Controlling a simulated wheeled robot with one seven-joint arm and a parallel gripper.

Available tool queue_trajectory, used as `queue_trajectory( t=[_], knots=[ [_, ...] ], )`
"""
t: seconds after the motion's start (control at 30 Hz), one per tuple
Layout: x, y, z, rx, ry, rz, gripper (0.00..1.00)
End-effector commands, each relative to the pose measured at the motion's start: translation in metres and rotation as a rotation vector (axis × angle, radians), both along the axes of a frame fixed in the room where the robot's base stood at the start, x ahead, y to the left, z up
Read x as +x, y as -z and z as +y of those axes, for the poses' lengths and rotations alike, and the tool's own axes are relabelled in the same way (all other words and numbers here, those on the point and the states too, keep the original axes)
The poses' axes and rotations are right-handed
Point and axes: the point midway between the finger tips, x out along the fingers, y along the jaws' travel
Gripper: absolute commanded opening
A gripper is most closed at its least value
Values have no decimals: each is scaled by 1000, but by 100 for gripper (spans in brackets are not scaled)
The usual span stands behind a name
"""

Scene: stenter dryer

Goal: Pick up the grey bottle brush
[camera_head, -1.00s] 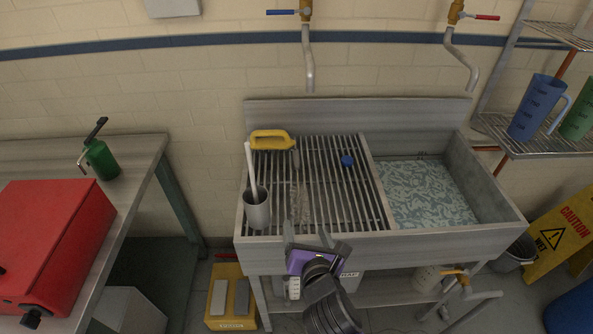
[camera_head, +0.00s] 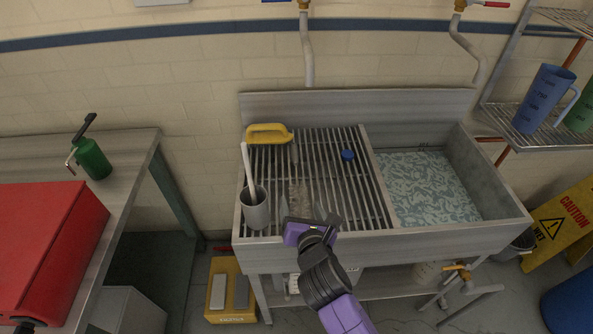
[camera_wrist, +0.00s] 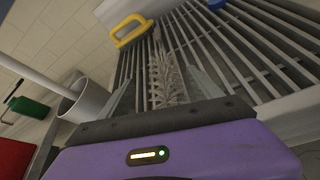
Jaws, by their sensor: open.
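The grey bottle brush (camera_head: 299,192) lies on the slatted drainboard (camera_head: 353,195), its bristles toward the front and its thin handle toward the back. My gripper (camera_head: 309,212) is at the front end of the brush, with its jaws open and empty. In the wrist view the bristly head of the brush (camera_wrist: 164,78) appears between the two spread fingers (camera_wrist: 160,88). I cannot tell how high the fingers are above the slats. The near end of the brush is hidden by my gripper.
A grey cup (camera_head: 255,212) with a white-handled tool stands left of the brush. A yellow-handled tool (camera_head: 268,133) lies behind. A blue cap (camera_head: 347,155) sits on the slats to the right. The sink basin (camera_head: 428,188) has a raised wall.

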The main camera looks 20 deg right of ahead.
Motion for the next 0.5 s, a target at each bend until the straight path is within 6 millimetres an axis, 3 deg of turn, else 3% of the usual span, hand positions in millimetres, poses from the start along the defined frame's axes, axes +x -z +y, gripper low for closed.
queue_trajectory(
  t=[0.27,0.5],
  knots=[
    [32,16,-12,-2,1,-1,74],
    [36,19,-12,0,0,0,74]
  ],
)
